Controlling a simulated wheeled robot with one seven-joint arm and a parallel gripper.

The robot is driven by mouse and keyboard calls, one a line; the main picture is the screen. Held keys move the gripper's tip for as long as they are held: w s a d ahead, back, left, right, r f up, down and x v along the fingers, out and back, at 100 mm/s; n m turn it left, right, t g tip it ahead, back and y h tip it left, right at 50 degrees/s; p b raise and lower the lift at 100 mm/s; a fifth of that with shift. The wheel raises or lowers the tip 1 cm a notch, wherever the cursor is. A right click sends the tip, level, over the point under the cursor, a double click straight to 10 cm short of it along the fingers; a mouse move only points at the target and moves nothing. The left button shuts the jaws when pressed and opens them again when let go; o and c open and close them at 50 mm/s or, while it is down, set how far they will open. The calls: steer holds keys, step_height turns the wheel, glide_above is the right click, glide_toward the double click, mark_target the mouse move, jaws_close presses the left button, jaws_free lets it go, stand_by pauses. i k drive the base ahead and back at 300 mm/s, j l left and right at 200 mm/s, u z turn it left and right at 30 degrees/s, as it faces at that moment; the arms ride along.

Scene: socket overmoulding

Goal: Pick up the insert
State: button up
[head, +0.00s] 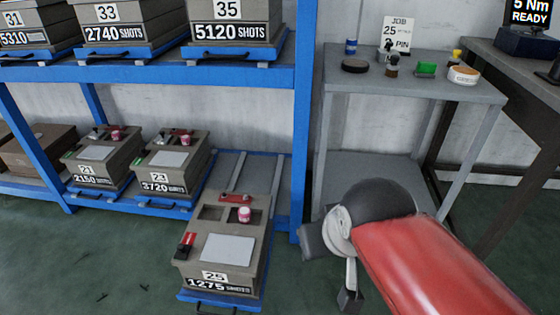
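My gripper (349,297) hangs at the bottom of the head view, right of the pulled-out box marked 25 and apart from it. Its fingers are small and dark, so I cannot tell whether they are open. The box marked 25 (188,250) sits on a blue drawer tray. A red-and-white round piece (244,214), a red bar (236,198) and a black-and-red piece (186,244) are on its top, beside open pockets. Several small items stand on the grey table, including a dark piece with a brown base (392,67). I cannot tell which thing is the insert.
The grey table (335,84) also holds a job card (396,35) reading 25 and PIN, a blue can (351,47), a black disc (355,65), a green item (426,69) and a round tin (463,76). A blue rack (300,120) holds other boxes. Floor around the drawer is mostly clear.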

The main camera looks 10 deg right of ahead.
mark_target(383, 55)
steer(key=i+l+z, duration=0.1)
steer(key=z, duration=0.4)
steer(key=i+z, duration=0.2)
steer(key=z, duration=0.25)
steer(key=i+z, duration=0.15)
steer(key=z, duration=0.35)
